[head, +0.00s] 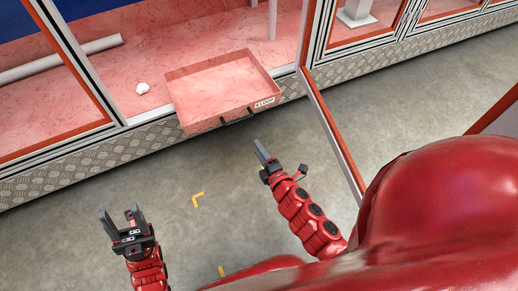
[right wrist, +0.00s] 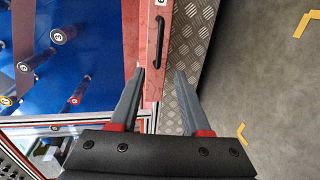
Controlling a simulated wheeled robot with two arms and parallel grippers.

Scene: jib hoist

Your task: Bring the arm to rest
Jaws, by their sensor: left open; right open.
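My left gripper (head: 122,216) is open and empty above the grey floor at the lower left of the head view. My right gripper (head: 262,150) is open, just in front of a pink tray (head: 190,73) with a black handle (head: 238,118) and a white label. In the right wrist view, the two grey fingers of the right gripper (right wrist: 159,82) stand apart, with the tray's front wall (right wrist: 152,92) beyond and between them. Nothing is seen held. I cannot clearly make out a jib arm; a pale bar (head: 60,60) lies inside the bay at the upper left.
The tray juts over the tread-plate sill (head: 75,163) of the bay. An open door frame (head: 330,125) stands right of my right gripper. A crumpled white scrap (head: 142,88) lies left of the tray. A blue panel (right wrist: 100,50) carries several numbered pegs.

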